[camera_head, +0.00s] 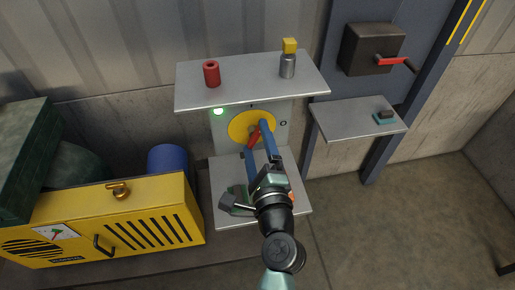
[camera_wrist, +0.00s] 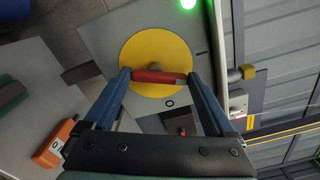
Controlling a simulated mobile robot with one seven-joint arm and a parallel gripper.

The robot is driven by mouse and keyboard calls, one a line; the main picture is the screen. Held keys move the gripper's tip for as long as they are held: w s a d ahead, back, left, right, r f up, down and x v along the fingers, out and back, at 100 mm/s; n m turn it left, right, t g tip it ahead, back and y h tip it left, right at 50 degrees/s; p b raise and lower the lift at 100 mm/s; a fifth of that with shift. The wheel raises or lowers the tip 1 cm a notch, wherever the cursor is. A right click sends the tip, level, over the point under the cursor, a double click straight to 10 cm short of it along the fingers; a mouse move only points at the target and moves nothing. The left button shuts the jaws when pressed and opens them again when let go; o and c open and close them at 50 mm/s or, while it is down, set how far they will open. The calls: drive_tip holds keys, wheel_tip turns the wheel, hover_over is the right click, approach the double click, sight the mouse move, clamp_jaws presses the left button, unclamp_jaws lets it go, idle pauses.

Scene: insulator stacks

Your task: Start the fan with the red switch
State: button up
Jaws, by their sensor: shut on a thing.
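The red switch is a red bar handle (camera_head: 254,135) on a round yellow disc (camera_head: 240,121), set on a grey upright panel between two shelves. In the wrist view the red handle (camera_wrist: 160,77) lies across the yellow disc (camera_wrist: 157,50), with a grey hub behind it. My gripper (camera_wrist: 159,76) has its blue fingers shut on the handle, one fingertip at each end of the bar. In the head view my gripper (camera_head: 259,134) partly hides the handle and disc. An "O" mark (camera_head: 283,123) shows right of the disc. A green lamp (camera_head: 218,111) glows at the panel's upper left. I cannot make out a fan.
The upper shelf (camera_head: 240,88) overhangs the panel, holding a red cylinder (camera_head: 211,74) and a yellow-topped metal cylinder (camera_head: 288,62). A yellow machine (camera_head: 150,225) stands left. A dark wall box (camera_head: 368,48) with a red lever and a small shelf (camera_head: 345,122) are right.

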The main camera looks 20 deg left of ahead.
drive_tip(key=n+b, duration=0.3)
drive_tip(key=n, duration=0.1)
drive_tip(key=shift+a+f+n, duration=0.1)
drive_tip(key=shift+f+n, duration=0.05)
drive_tip(key=shift+n, duration=0.15)
idle(0.5)
drive_tip(key=o, duration=1.1)
drive_tip(key=shift+c, duration=0.2)
drive_tip(key=shift+s, duration=0.1)
drive_tip(key=b+v, duration=0.3)
drive_tip(key=v, duration=1)
drive_tip(key=shift+r, duration=0.2)
